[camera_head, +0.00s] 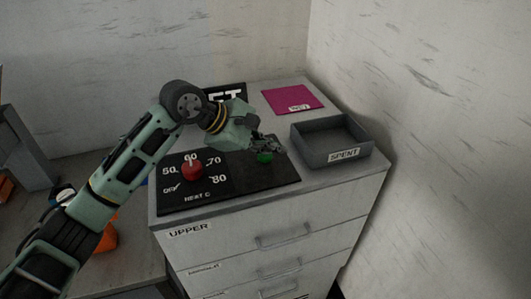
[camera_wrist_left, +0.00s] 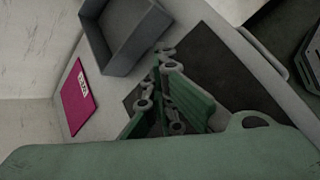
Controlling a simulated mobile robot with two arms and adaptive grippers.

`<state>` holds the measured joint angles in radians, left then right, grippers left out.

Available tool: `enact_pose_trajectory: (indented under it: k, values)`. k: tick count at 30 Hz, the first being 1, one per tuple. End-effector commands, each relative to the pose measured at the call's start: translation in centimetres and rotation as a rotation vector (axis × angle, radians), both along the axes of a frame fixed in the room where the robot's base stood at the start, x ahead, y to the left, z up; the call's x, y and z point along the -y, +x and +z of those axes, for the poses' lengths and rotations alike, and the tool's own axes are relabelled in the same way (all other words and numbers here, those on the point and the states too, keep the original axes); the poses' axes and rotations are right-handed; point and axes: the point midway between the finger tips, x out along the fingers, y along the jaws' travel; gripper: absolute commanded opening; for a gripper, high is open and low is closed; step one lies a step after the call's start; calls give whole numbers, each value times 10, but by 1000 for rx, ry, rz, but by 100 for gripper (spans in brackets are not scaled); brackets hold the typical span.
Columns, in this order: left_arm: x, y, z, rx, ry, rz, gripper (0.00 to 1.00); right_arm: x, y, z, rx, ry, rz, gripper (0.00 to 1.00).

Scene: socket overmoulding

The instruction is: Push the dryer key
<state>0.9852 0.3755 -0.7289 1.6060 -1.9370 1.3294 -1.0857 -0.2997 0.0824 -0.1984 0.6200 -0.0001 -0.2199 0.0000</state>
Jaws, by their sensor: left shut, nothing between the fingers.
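A black panel (camera_head: 225,183) lies on top of the drawer cabinet. It carries a red knob (camera_head: 192,170) inside a dial marked 50, 60, 70, 80 and OFF, with "HEAT C" below. A green key (camera_head: 264,157) sits on the panel's right part, partly covered by my gripper. My left gripper (camera_head: 277,148) is shut and empty, its fingers just above and beside the green key; I cannot tell if they touch it. In the left wrist view the gripper fingers (camera_wrist_left: 163,85) are over the dark panel (camera_wrist_left: 215,70), and the key is hidden. My right gripper is not in view.
A grey tray labelled SPENT (camera_head: 330,142) stands just right of the panel. A magenta sheet (camera_head: 292,99) lies at the back, and a black sign (camera_head: 226,92) stands behind my arm. The wall is close on the right. An orange object (camera_head: 107,238) is at lower left.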

Motion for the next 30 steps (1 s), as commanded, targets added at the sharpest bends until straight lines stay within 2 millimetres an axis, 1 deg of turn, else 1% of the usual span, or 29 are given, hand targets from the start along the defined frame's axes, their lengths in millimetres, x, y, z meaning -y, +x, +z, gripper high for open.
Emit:
enact_pose_trajectory:
  k: [1, 11, 19, 26, 30]
  values:
    - [-2, 0, -10, -9, 11, 5, 0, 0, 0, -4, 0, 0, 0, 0]
    - [-3, 1, -10, -12, 13, 6, 0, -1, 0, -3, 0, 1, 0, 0]
    - [-3, 4, -2, -8, 10, 5, 0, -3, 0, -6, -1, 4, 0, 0]
    - [-2, 4, 0, -7, 8, 4, 0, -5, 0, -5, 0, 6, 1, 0]
    - [-1, 4, 11, -5, 6, 3, 0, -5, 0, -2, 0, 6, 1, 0]
